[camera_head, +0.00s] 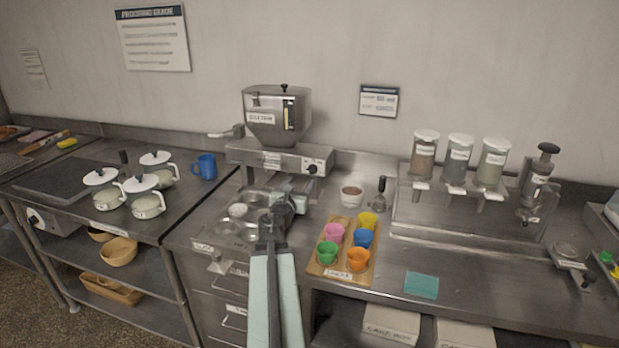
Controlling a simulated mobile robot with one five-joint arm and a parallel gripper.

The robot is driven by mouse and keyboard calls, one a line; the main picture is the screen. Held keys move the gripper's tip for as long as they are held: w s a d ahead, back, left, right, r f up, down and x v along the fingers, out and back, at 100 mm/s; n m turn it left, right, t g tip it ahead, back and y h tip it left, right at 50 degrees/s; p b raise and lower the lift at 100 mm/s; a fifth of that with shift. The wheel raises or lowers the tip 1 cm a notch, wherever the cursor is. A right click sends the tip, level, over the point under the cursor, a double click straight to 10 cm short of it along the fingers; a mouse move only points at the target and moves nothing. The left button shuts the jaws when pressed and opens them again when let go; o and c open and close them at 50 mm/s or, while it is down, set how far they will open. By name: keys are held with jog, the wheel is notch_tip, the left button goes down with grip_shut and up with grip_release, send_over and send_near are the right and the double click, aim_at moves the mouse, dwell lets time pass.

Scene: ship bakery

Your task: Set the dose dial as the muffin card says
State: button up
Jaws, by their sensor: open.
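A steel hopper machine (276,120) stands at the back of the counter. A black round knob (311,169), which looks like the dose dial, is on the right of its front panel; its setting is too small to read. A small card with a dark header (379,101) hangs on the wall to the right. A larger notice (152,38) hangs at the upper left. I cannot read which one is the muffin card. My gripper (273,212) is open, in front of and below the panel, left of the knob and apart from it. My arm hides part of the counter.
A wooden tray (313,270) with several coloured cups is right of my arm. A white bowl (352,196) stands behind it. Lidded pots (147,204) and a blue mug (204,167) are at the left. Several canisters (459,160) stand at the right.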

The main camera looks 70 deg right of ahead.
aim_at(311, 172)
jog(key=d, duration=0.8)
jog(key=shift+s+d, duration=0.15)
jog(key=shift+s, duration=0.1)
jog(key=c, duration=1.1)
jog(key=shift+d, duration=0.1)
grip_shut()
